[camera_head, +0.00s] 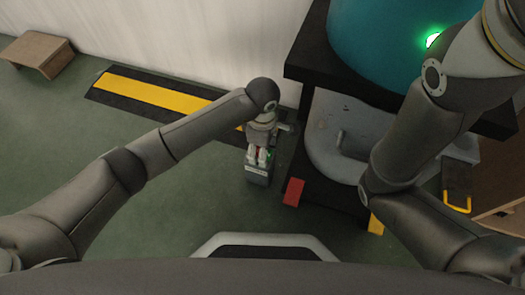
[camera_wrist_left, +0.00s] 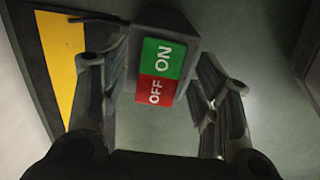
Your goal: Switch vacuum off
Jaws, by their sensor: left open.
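The vacuum switch is a dark grey box (camera_head: 257,176) on a post or stand near the floor, left of the black machine frame. The left wrist view shows its face with a green ON half (camera_wrist_left: 164,57) and a red OFF half (camera_wrist_left: 156,89). My left gripper (camera_head: 259,157) is open right at the box. Its fingers stand on either side of the switch face in the left wrist view, and nothing is held. Contact with a button cannot be told. My right arm crosses the right side of the head view, and its gripper is out of frame.
A teal drum (camera_head: 385,40) with a lit green lamp (camera_head: 432,40) stands on a black frame (camera_head: 300,62) to the right.

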